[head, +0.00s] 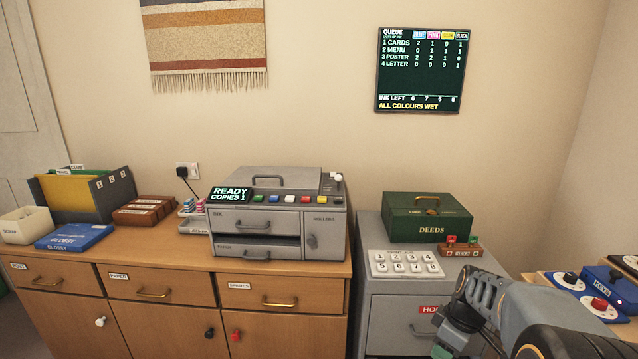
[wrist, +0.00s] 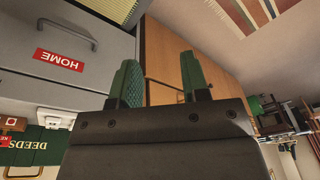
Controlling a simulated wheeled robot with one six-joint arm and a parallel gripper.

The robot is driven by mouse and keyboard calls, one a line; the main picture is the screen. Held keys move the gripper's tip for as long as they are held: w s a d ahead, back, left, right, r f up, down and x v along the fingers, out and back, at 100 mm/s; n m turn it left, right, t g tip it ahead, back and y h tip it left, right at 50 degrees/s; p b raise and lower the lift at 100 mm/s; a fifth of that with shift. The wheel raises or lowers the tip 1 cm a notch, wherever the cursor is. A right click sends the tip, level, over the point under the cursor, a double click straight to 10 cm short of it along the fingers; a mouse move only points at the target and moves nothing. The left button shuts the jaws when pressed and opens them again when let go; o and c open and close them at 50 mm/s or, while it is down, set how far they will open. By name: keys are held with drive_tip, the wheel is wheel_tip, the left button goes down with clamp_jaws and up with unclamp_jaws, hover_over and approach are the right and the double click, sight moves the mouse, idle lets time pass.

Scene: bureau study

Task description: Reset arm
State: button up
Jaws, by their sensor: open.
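My arm reaches in from the lower right of the head view, in front of the grey cabinet (head: 375,315). My gripper (wrist: 160,80) shows in the wrist view with its two green-padded fingers apart and nothing between them. In the head view its fingertips are mostly cut off at the bottom edge. The red HOME label (wrist: 60,60) is on the grey cabinet's drawer front, left of the fingers in the wrist view. In the head view the label (head: 430,309) is partly hidden by my arm.
A wooden sideboard (head: 185,262) carries a grey copier (head: 265,222) reading READY. A green DEEDS box (head: 428,215) and a number keypad (head: 405,264) stand on the cabinet. A table with blue KEYS box (head: 612,285) and dials is at the right. A queue screen (head: 422,70) hangs on the wall.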

drive_tip(key=s+a+r+m+t+p, duration=0.1)
drive_tip(key=s+a+r+m+p, duration=0.2)
drive_tip(key=r+p, duration=0.2)
drive_tip(key=s+a+r+m+t+h+p, duration=0.1)
drive_tip(key=s+a+r+m+p, duration=0.2)
drive_tip(key=r, duration=0.8)
drive_tip(key=s+a+r+m+p, duration=0.3)
drive_tip(key=s+a+r+p, duration=0.1)
drive_tip(key=r+p, duration=0.3)
drive_tip(key=shift+s+a+r+t+h+p, duration=0.3)
drive_tip(key=shift+s+a+r+t+p, duration=0.1)
drive_tip(key=shift+a, duration=0.2)
drive_tip(key=shift+d, duration=0.1)
